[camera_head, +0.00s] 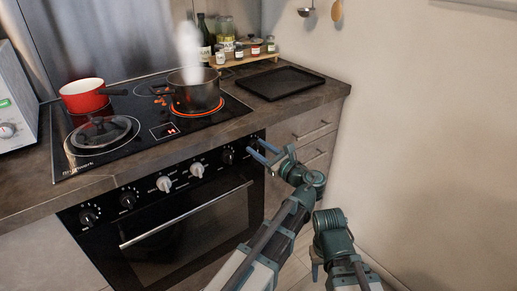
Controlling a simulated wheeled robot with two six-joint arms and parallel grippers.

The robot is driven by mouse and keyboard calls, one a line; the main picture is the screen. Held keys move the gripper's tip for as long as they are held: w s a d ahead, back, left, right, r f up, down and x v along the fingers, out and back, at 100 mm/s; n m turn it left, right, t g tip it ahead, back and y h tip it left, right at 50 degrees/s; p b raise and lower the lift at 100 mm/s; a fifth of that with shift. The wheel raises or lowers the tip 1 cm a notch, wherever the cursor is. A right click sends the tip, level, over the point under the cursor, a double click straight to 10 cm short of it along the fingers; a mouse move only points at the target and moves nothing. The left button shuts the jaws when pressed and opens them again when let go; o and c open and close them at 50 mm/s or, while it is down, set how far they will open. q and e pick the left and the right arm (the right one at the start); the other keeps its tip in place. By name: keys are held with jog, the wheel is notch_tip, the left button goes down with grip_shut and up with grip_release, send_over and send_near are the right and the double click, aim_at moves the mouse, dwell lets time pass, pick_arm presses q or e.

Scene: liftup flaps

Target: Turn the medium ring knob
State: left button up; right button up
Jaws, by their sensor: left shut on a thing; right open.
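The oven's front panel carries a row of knobs. Black knobs stand at the left end (88,217) and at the right part (228,156), with lighter knobs (164,184) between them. My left gripper (257,151) is at the panel's right end, its two fingers shut on the rightmost knob, which they mostly hide. No label telling which knob is for the medium ring can be read. My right gripper (316,270) is low, right of the oven, apart from the knobs and open; its fingers are small in view.
A steaming pot (197,95) stands on a glowing red ring of the black cooktop (150,108). A red pan (83,96) and a dark lid (101,132) lie left of it. A black tray (280,82) lies on the counter. The oven handle (185,215) sticks out below the knobs.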

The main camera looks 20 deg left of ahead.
pick_arm(q)
grip_shut()
jog(key=shift+n, duration=0.3)
jog(key=n+h+p, duration=0.1)
jog(key=n, duration=1.1)
jog(key=shift+s+a, duration=0.1)
jog(key=shift+s, duration=0.05)
jog(key=shift+n+t, duration=0.3)
jog(key=shift+n, duration=1.9)
